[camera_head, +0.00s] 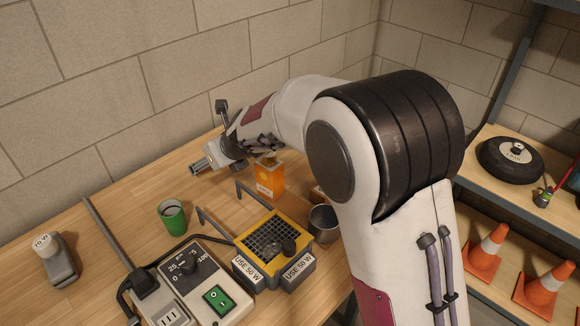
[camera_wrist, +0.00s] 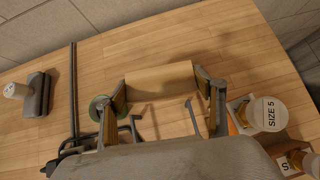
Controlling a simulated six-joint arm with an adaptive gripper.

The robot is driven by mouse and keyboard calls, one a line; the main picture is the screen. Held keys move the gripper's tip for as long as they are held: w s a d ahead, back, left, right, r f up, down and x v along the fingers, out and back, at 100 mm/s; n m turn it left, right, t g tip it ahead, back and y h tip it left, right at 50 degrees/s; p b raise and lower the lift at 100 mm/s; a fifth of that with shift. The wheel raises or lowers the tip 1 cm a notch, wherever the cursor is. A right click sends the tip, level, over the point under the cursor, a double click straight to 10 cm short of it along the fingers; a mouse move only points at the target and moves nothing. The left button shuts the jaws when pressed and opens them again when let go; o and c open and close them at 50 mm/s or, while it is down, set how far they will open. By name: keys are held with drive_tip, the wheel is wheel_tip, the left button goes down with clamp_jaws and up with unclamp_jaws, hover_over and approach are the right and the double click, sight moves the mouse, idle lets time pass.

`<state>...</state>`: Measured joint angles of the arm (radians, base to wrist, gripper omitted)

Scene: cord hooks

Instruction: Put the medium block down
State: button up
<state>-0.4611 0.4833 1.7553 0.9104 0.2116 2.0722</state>
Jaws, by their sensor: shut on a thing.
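My gripper (camera_wrist: 161,80) is shut on a pale wooden block, the medium block (camera_wrist: 158,76), in the wrist view. The block lies crosswise between the two fingers, with bare wooden bench beyond it. Whether it touches the bench cannot be told. In the head view my gripper (camera_head: 210,160) is over the back of the bench, left of an orange box (camera_head: 270,179). The block cannot be made out there.
A green cup (camera_head: 172,217), a yellow-framed device (camera_head: 270,242) with upright grey hooks, and a grey control box (camera_head: 205,282) stand on the bench. A metal cup (camera_head: 323,222) is at right. A grey holder (camera_head: 60,258) is at left.

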drive_tip(key=w+d+f+m+h, duration=0.1)
drive_tip(key=w+d, duration=0.6)
drive_tip(key=d, duration=0.2)
drive_tip(key=w+d+f+m+t+h, duration=0.1)
drive_tip(key=w+d+m, duration=0.1)
drive_tip(key=w+d, duration=0.5)
drive_tip(key=d, duration=0.3)
drive_tip(key=shift+d+t, duration=0.15)
drive_tip(key=shift+t, duration=0.15)
drive_tip(key=shift+f+m, duration=0.15)
drive_tip(key=shift+m, duration=0.15)
drive_tip(key=shift+f, duration=3.05)
drive_tip(key=shift+f, duration=0.25)
drive_tip(key=shift+f, duration=1.55)
drive_tip(key=shift+f, duration=0.2)
